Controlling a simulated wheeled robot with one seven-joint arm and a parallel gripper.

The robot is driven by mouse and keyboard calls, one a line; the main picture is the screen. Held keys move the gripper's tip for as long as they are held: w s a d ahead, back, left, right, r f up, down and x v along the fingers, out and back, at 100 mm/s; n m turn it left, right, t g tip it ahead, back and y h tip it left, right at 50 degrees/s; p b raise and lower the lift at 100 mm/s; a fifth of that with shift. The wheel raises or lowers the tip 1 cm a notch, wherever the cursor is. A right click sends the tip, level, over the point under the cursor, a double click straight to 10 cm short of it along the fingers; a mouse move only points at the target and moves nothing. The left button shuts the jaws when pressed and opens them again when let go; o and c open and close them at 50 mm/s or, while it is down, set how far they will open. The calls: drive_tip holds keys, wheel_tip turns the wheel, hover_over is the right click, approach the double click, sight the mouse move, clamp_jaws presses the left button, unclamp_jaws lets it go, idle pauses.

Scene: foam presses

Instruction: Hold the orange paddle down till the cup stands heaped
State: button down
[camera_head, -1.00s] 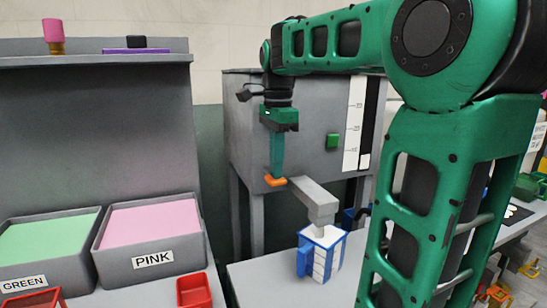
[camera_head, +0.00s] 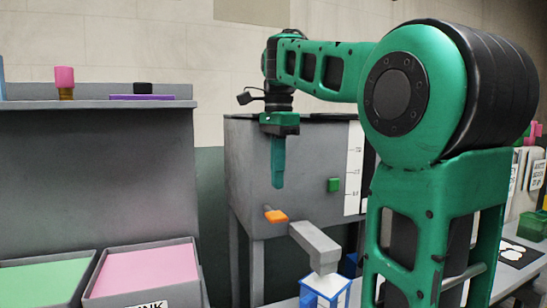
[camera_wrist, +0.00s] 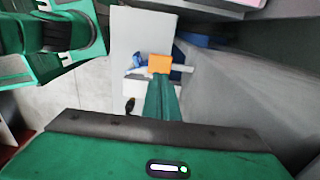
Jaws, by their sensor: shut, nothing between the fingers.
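The orange paddle (camera_head: 276,216) juts from the front of the grey press (camera_head: 270,160), left of its grey spout (camera_head: 315,245). My gripper (camera_head: 278,185) is shut and empty, pointing straight down, with its tips a little above the paddle and apart from it. In the wrist view the shut fingers (camera_wrist: 163,98) point at the orange paddle (camera_wrist: 160,64). The blue and white cup (camera_head: 325,292) stands upright under the spout's end, its lower part cut off by the frame. White shows at its top, but I cannot tell the fill level.
A green button (camera_head: 334,185) and a scale strip (camera_head: 353,165) are on the press front. Open bins of green (camera_head: 40,282) and pink (camera_head: 145,272) stand at left, below a shelf (camera_head: 95,104). My arm covers much of the right side.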

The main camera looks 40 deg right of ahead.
wheel_tip(320, 180, up, 5)
drive_tip(key=shift+f, duration=0.1)
idle(1.0)
